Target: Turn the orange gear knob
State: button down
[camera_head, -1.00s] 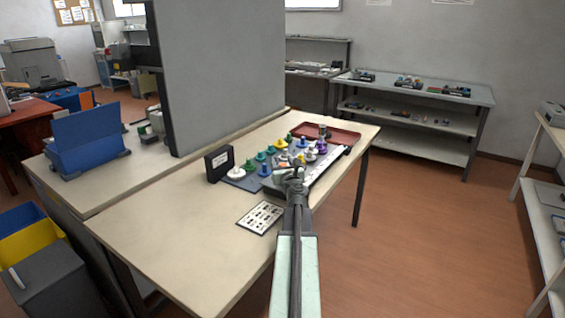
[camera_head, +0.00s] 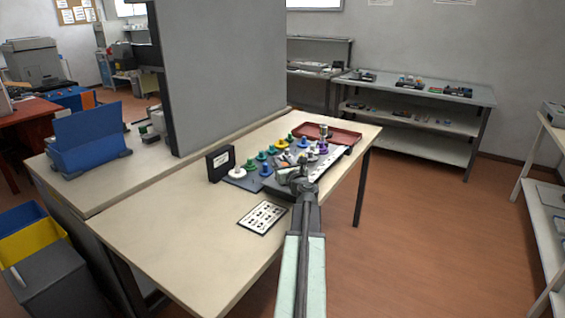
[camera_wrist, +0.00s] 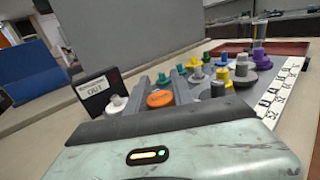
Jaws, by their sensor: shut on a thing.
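The orange gear knob (camera_wrist: 160,98) shows in the wrist view, low between the two grey fingers of my gripper (camera_wrist: 160,80). My gripper is shut on it, one finger on each side. Its lower edge is close to my gripper's body.
Several white, green, blue, yellow, grey and purple knobs stand close around, including a white knob (camera_wrist: 115,102). A black labelled box (camera_head: 220,163) stands at left. A symbol card (camera_head: 263,217) lies in front. A red tray (camera_head: 345,138) is behind.

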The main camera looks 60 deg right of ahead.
jog(key=n+t+y, duration=0.1)
jog(key=n+y, duration=0.1)
jog(key=y, duration=0.1)
jog(key=n+t+y, duration=0.1)
jog(key=n+y, duration=0.1)
jog(key=y, duration=0.1)
jog(key=a+n+t+y, duration=0.1)
jog(key=n+y, duration=0.1)
jog(key=y, duration=0.1)
jog(key=shift+w+t, duration=0.3)
jog(key=shift+t, duration=0.1)
jog(key=n+y, duration=0.1)
jog(key=y, duration=0.1)
jog(key=a+n+y, duration=0.1)
jog(key=n+y, duration=0.1)
jog(key=y, duration=0.1)
jog(key=shift+n, duration=0.3)
jog(key=shift+s+a+n+g+y, duration=0.1)
jog(key=shift+a+n+g+y, duration=0.2)
jog(key=shift+n+y, duration=0.55)
jog(key=shift+a+n+g+y, duration=0.2)
jog(key=shift+n+g+y, duration=0.25)
jog(key=shift+y, duration=0.7)
jog(key=c, duration=1.1)
grip_release()
